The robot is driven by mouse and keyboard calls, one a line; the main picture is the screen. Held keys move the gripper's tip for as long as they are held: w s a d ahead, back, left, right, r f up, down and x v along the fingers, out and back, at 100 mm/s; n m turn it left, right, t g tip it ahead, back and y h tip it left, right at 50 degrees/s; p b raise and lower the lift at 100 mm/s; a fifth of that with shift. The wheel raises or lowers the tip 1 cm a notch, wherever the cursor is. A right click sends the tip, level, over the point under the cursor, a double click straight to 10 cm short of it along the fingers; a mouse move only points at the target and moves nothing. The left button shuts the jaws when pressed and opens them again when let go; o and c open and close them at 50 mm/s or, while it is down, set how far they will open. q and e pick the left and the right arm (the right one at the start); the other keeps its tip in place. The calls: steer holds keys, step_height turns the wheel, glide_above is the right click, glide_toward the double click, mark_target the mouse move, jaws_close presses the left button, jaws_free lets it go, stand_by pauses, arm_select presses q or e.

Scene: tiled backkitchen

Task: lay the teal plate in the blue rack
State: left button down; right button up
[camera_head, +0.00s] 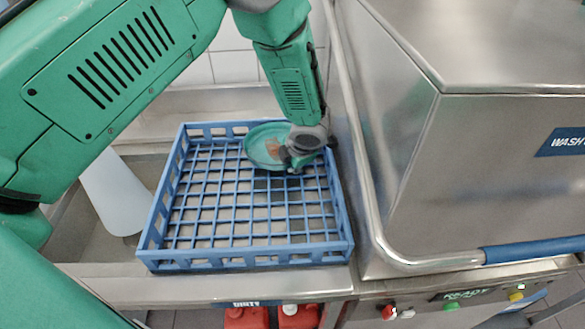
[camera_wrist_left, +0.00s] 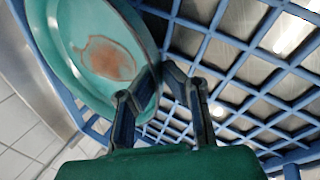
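The teal plate (camera_head: 262,147) has a brown stain on its face and is at the back right part of the blue rack (camera_head: 246,262), over the grid. Whether it rests on the grid or is just above it I cannot tell. My left gripper (camera_head: 292,160) is at the plate's right edge. In the left wrist view, the fingertips of my left gripper (camera_wrist_left: 160,72) close together on the rim of the plate (camera_wrist_left: 75,30), with the rack's grid (camera_wrist_left: 235,90) behind. The rest of the rack is empty. My right gripper is not in view.
A steel dishwasher (camera_head: 480,160) with a blue-gripped handle bar (camera_head: 375,220) stands close to the rack's right. A white object (camera_head: 115,195) is left of the rack. Red containers (camera_head: 297,315) are below the counter's front edge. A tiled wall (camera_head: 235,66) is behind.

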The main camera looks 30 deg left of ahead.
arm_select(q)
steer(key=shift+s+f, duration=0.3)
steer(key=shift+f, duration=0.35)
steer(key=shift+w+d+f, duration=0.2)
steer(key=shift+d+f, duration=0.1)
steer(key=shift+f, duration=0.2)
steer(key=shift+s+f, duration=0.1)
steer(key=shift+a, duration=0.1)
steer(key=c, duration=1.7)
jaws_free()
